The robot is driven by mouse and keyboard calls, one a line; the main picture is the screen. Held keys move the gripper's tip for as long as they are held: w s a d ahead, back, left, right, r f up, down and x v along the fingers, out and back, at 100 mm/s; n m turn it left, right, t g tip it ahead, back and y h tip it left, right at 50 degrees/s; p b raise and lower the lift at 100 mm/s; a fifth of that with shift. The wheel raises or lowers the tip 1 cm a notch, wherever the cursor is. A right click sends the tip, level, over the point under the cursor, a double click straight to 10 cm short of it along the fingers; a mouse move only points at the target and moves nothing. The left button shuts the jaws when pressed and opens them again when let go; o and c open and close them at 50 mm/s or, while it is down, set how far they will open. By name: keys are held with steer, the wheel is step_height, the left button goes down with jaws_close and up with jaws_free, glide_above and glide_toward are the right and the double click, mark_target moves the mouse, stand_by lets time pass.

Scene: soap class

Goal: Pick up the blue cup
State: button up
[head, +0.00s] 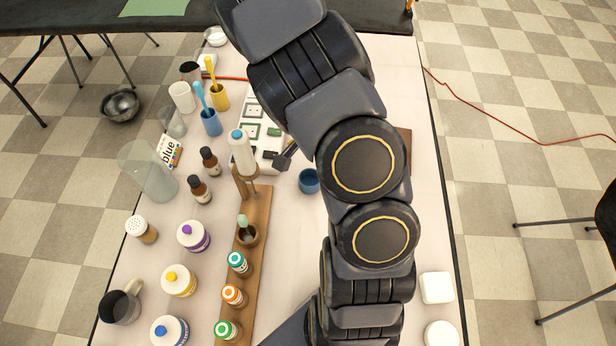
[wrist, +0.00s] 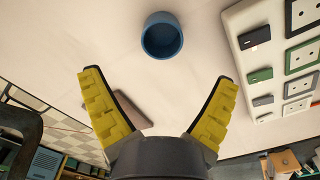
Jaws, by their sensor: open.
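A small round blue cup (wrist: 162,37) stands at the top middle of the wrist view, its hollow dark inside facing me. In the head view a blue cup (head: 309,181) stands on the pale table just left of my arm. My gripper (wrist: 159,78) shows in the wrist view with its two yellow-padded fingers spread wide and nothing between them. The cup lies beyond the fingertips, about midway between them and apart from both. In the head view my arm hides most of the area right of the cup.
A second blue cup (head: 210,122) holding a light-blue utensil stands further left. A wooden rack (head: 249,260) with bottles runs left of the near cup. White panels with green and dark tiles (wrist: 275,60) lie right in the wrist view. Table (head: 292,240) is bare below the cup.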

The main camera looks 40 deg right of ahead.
mark_target(310, 185)
steer(key=shift+a+f, duration=0.15)
steer(key=shift+f, duration=1.65)
steer(key=shift+a+f, duration=0.15)
steer(key=shift+f, duration=1.6)
steer(key=c, duration=1.1)
